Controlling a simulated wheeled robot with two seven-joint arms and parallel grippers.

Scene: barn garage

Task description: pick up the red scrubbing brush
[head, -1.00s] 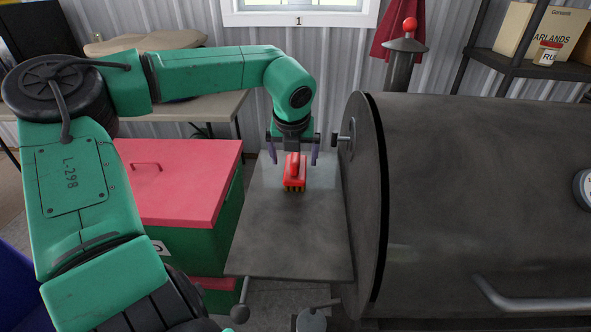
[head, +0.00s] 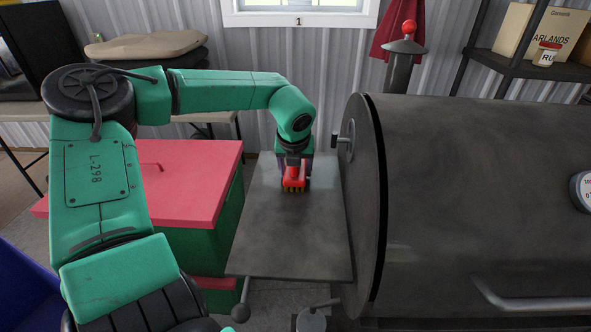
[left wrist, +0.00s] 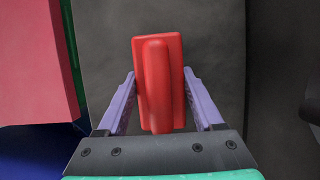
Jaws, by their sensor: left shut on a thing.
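My left gripper (head: 294,172) is shut on the brush from above, with a finger at each side. The gripper hides the far part of the brush in the head view. Whether the brush touches the shelf or is slightly lifted I cannot tell. My right gripper is not in view.
A large dark grill barrel (head: 470,190) stands right beside the shelf. A green cabinet with a red top (head: 195,185) stands close on the left. A corrugated wall is behind. The front part of the shelf is bare.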

